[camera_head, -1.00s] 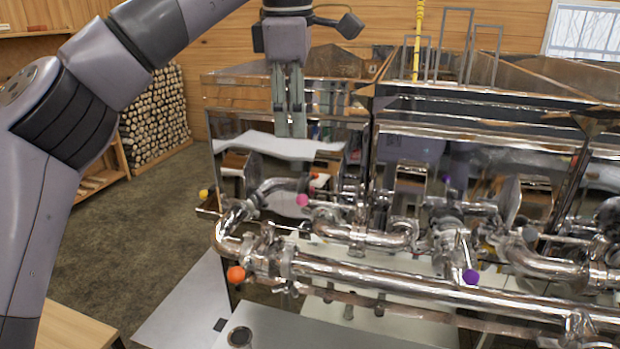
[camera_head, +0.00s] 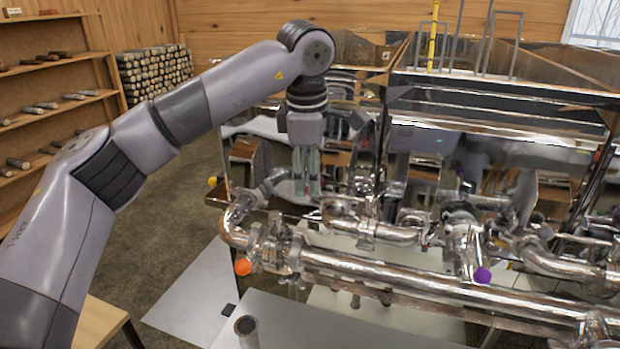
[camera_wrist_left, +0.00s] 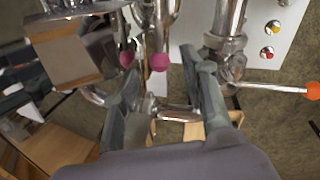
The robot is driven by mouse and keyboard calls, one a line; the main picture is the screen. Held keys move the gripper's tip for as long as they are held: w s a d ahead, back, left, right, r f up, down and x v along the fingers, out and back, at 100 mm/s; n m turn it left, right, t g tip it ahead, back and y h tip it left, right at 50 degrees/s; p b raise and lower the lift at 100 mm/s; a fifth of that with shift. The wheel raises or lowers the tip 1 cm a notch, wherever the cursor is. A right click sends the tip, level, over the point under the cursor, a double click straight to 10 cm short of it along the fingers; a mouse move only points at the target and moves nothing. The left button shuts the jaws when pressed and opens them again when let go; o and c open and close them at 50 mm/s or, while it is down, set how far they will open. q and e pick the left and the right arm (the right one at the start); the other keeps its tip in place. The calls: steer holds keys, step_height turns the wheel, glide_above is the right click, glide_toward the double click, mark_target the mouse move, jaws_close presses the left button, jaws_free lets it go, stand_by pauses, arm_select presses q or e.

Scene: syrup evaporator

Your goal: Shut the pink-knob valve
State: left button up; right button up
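The pink knob (camera_wrist_left: 160,62) shows in the left wrist view near the line between my left gripper's fingertips. I cannot tell whether it is touched. In the head view it is mostly hidden behind the fingers. My left gripper (camera_head: 307,188) points down over the pipework at the left end of the evaporator. Its fingers look close together there, but in the left wrist view the left gripper (camera_wrist_left: 162,76) shows a clear gap between them. A second reddish-pink knob (camera_wrist_left: 127,59) sits just left of the pink one. My right gripper is not in view.
Shiny pipes (camera_head: 400,275) run along the evaporator's front. An orange knob (camera_head: 243,267), a purple knob (camera_head: 482,275) and a yellow knob (camera_head: 212,181) stand out from them. A shelf with logs (camera_head: 50,100) is at the back left. Open floor lies left of the pipes.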

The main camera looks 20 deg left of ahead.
arm_select(q)
steer(key=shift+w+f, duration=0.25)
steer(key=shift+f, duration=0.95)
steer(key=shift+c, duration=0.4)
jaws_close()
